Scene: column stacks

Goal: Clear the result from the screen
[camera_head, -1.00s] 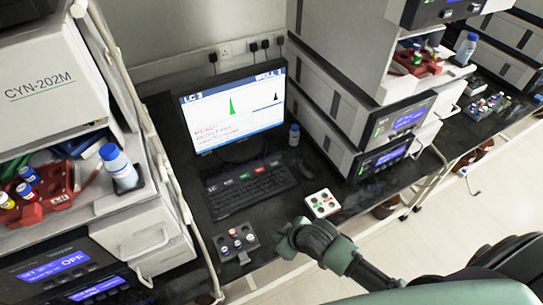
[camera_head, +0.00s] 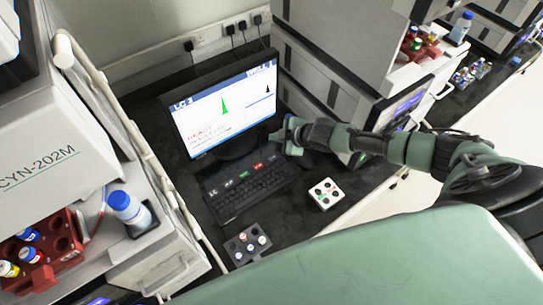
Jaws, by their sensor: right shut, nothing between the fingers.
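The monitor (camera_head: 225,105) stands on the black bench. Its screen shows a heading starting "LC", a green peak, a smaller black peak and red text at lower left. The black keyboard (camera_head: 248,196) lies in front of it, with a green-labelled key (camera_head: 243,176) and a red-labelled key (camera_head: 258,167) along its back row. My right gripper (camera_head: 287,136) is shut and empty, beside the monitor's lower right edge and near the keyboard's back right end. I cannot tell whether it touches anything. My left gripper is not in view.
A white block (camera_head: 325,194) with coloured round spots lies right of the keyboard. A dark vial rack (camera_head: 247,243) sits in front. Stacked instruments (camera_head: 345,60) stand on the right. At left, a blue-capped bottle (camera_head: 128,208) and a red vial rack (camera_head: 45,245) sit on a white instrument.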

